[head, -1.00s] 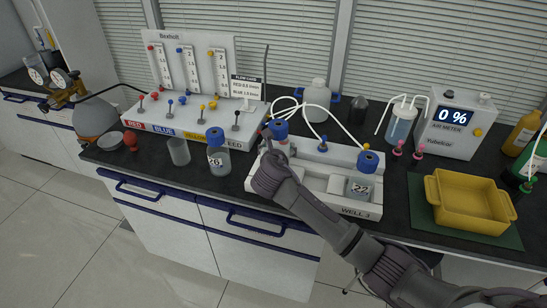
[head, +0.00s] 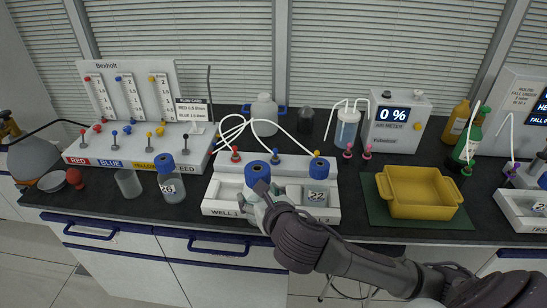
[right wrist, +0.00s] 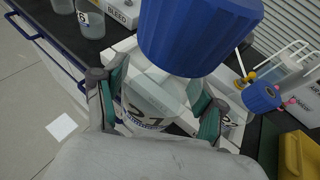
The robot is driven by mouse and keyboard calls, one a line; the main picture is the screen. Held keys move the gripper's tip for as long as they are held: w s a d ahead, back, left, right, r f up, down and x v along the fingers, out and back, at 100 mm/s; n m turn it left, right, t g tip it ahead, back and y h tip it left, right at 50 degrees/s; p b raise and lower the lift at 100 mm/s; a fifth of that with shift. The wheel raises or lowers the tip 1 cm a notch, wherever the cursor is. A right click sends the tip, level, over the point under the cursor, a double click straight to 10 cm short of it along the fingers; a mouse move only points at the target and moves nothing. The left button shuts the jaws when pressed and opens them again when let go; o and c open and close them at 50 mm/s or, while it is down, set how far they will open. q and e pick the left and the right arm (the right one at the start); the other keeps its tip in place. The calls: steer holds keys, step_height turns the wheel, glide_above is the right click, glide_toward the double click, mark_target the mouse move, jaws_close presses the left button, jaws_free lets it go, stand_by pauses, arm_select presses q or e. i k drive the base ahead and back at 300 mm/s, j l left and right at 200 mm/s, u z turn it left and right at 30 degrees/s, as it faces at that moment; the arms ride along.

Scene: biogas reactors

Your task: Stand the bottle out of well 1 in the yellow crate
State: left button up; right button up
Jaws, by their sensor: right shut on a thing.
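The bottle at well 1 (head: 257,172) has a blue cap and a clear body. In the right wrist view, the bottle (right wrist: 155,100) stands between the fingers with its cap above them; its label is partly hidden. My right gripper (head: 256,198) is shut on its body. The bottle is at the well 1 end of the white station (head: 328,213); I cannot tell whether its base is clear of the well. The yellow crate (head: 422,207) is to the right on a green mat and looks empty; it also shows at the right wrist view's edge (right wrist: 292,152). My left gripper is not in view.
Another blue-capped bottle (head: 317,170), labelled 22, stands in the station's right well. Bottle 26 (head: 172,187) and a beaker (head: 128,184) are to the left. The air meter (head: 396,122) and a small wash bottle (head: 347,128) stand behind the crate. White tubes arch behind the station.

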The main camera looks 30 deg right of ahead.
mark_target(413, 197)
steer(key=k+l+z, duration=0.15)
steer(key=l, duration=0.25)
steer(key=k+l+z, duration=0.15)
steer(key=l, duration=0.25)
steer(key=k+l+z, duration=0.15)
steer(key=l, duration=0.25)
steer(key=l+z, duration=0.15)
steer(key=l, duration=0.25)
